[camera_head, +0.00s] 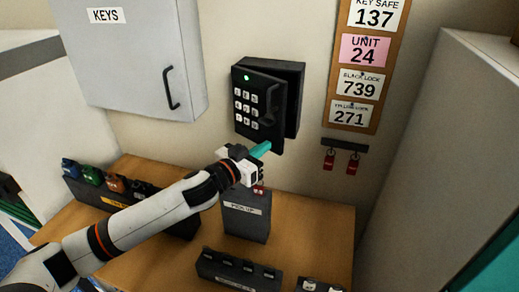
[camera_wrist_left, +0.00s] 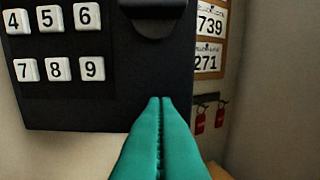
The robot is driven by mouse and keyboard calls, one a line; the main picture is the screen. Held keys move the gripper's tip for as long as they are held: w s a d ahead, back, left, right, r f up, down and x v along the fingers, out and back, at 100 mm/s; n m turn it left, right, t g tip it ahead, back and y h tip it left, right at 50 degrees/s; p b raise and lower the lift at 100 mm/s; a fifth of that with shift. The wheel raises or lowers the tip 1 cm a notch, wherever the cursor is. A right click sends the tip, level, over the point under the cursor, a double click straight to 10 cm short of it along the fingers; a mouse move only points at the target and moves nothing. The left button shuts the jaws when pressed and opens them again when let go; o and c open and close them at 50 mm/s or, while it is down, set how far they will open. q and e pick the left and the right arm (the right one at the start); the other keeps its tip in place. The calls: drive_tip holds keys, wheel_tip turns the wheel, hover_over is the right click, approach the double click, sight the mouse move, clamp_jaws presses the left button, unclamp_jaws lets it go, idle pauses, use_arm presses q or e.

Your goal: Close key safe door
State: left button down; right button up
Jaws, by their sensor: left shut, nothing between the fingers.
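The black key safe (camera_head: 295,90) is on the wall. Its door (camera_head: 251,141), with white number keys and a lit green light, stands ajar, its right edge swung out from the body. The door also fills the upper left of the left wrist view (camera_wrist_left: 110,75), with part of its handle. My left gripper (camera_head: 264,147) is at the door's lower right corner, its teal fingers shut and empty. In the left wrist view the fingertips (camera_wrist_left: 161,101) overlap the door's lower part; I cannot tell if they touch it. My right gripper is not in view.
A grey KEYS cabinet (camera_head: 125,50) hangs left of the safe. A sign board (camera_head: 351,104) and red tags on a hook rail (camera_head: 345,144) are to the right. Below, a wooden bench (camera_head: 310,225) holds a PICK UP box (camera_head: 246,224) and dark racks (camera_head: 240,270).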

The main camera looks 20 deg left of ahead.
sight(275, 138)
use_arm(q)
drive_tip(key=shift+w, duration=0.1)
drive_tip(key=x, duration=0.3)
drive_tip(key=shift+w+d+p, duration=0.15)
drive_tip(key=shift+w+p, duration=0.1)
drive_tip(key=shift+p, duration=0.15)
idle(0.6)
drive_tip(key=shift+x, duration=1.05)
drive_tip(key=shift+s+a+p, duration=0.2)
drive_tip(key=shift+s+p, duration=0.15)
drive_tip(key=shift+s, duration=1.05)
drive_tip(key=shift+s+a+p, duration=0.15)
drive_tip(key=shift+s+p, duration=0.2)
drive_tip(key=shift+s, duration=1.1)
drive_tip(key=shift+s+a, duration=0.1)
drive_tip(key=shift+s, duration=1.55)
